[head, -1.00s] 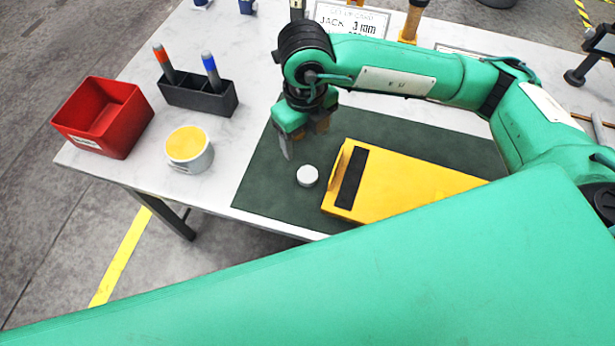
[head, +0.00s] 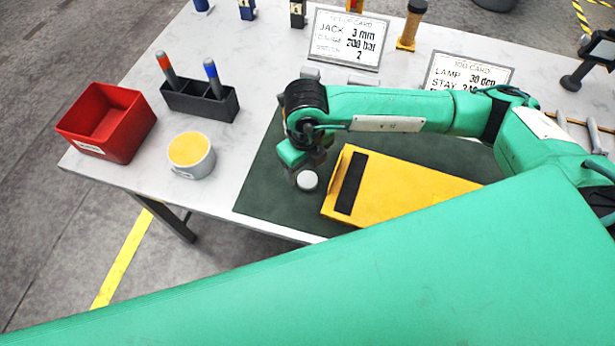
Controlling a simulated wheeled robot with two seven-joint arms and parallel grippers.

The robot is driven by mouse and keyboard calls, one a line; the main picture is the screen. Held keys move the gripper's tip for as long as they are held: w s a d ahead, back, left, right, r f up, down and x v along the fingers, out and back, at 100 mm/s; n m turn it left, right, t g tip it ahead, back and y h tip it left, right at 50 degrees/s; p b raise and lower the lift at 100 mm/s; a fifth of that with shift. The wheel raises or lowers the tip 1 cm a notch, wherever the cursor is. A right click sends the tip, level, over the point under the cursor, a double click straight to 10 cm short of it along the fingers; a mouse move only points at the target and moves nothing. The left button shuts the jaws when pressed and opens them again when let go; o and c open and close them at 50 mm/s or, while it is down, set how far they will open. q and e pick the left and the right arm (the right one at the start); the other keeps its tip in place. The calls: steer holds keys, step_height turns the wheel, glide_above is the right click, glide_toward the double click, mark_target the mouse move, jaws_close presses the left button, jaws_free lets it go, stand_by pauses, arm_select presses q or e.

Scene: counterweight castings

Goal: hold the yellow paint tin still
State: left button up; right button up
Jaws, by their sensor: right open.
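The yellow paint tin (head: 190,153) stands upright near the table's left front edge, a white tin with yellow showing across its top. My right gripper (head: 306,168) is well to its right, over the dark green mat (head: 262,190), and does not touch the tin. It is open, directly at a small white round piece (head: 307,181); its fingers are partly hidden by its own body, and I cannot tell whether they touch the piece. My left gripper is not in view.
A yellow box with a black strip (head: 400,190) lies right of the gripper. A red bin (head: 107,122) and a black pen holder (head: 200,100) stand near the tin. Printed cards (head: 345,38) stand behind my right arm. White tabletop between tin and mat is clear.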

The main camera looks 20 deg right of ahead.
mark_target(309, 180)
steer(key=shift+d+f+p, duration=0.15)
steer(key=shift+f+p, duration=0.25)
steer(key=shift+p, duration=0.05)
steer(key=f, duration=0.1)
steer(key=f+p, duration=0.1)
steer(key=f, duration=0.1)
steer(key=shift+s+d+f, duration=0.15)
steer(key=shift+s+f, duration=0.05)
steer(key=shift+f, duration=0.5)
steer(key=c, duration=1)
